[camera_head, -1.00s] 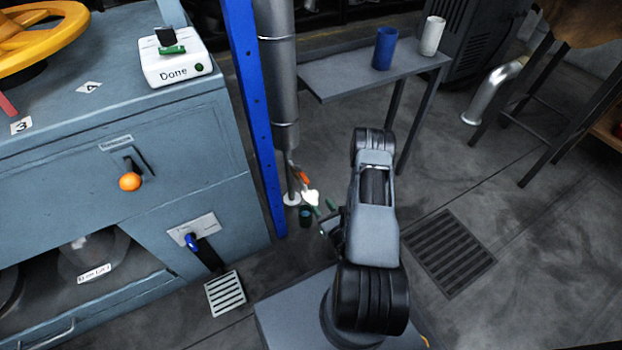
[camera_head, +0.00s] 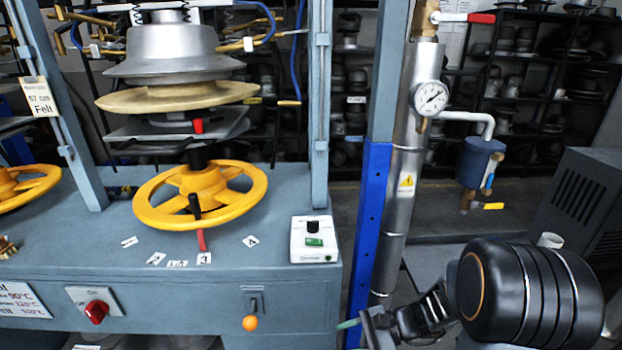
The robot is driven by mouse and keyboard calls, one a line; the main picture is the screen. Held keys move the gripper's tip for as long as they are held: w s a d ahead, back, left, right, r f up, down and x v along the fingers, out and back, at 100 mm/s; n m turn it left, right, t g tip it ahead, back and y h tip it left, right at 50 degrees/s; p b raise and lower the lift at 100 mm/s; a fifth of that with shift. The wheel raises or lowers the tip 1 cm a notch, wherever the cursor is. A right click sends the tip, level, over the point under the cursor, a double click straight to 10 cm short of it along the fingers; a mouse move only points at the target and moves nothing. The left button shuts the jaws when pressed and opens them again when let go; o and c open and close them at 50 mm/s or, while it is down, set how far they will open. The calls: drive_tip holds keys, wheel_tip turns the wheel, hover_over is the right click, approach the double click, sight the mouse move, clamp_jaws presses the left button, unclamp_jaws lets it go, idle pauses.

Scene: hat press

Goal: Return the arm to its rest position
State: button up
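My arm (camera_head: 530,292) rises at the lower right, with its large black ringed joint close to the camera. My gripper (camera_head: 355,323) is at the bottom, right of the press cabinet and in front of the blue post's foot. Only a small green-tipped part of it shows clearly. The black wrist links partly hide the rest, so its opening and anything in it cannot be made out.
The grey-blue press cabinet (camera_head: 285,280) fills the left, with a yellow handwheel (camera_head: 200,195), a white box (camera_head: 313,240) and an orange knob (camera_head: 250,323). A blue post (camera_head: 370,225) and a silver pipe with a gauge (camera_head: 432,97) stand left of my arm.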

drive_tip(key=s+d+r+n+t+h+p, duration=0.1)
drive_tip(key=d+r+n+h+p, duration=0.1)
drive_tip(key=r, duration=0.7)
drive_tip(key=s+d+r+n+t+h+p, duration=0.1)
drive_tip(key=s+d+r+n+h+p, duration=0.1)
drive_tip(key=r+n+h+p, duration=0.3)
drive_tip(key=s+d+r+n+t+h+p, duration=0.1)
drive_tip(key=d+r+n+t+h+p, duration=0.1)
drive_tip(key=d+r+n+h+p, duration=0.2)
wheel_tip(320, 180, up, 9)
drive_tip(key=h+p, duration=0.3)
drive_tip(key=shift+s+f+p, duration=0.2)
drive_tip(key=shift+p, duration=0.1)
drive_tip(key=shift+d, duration=0.1)
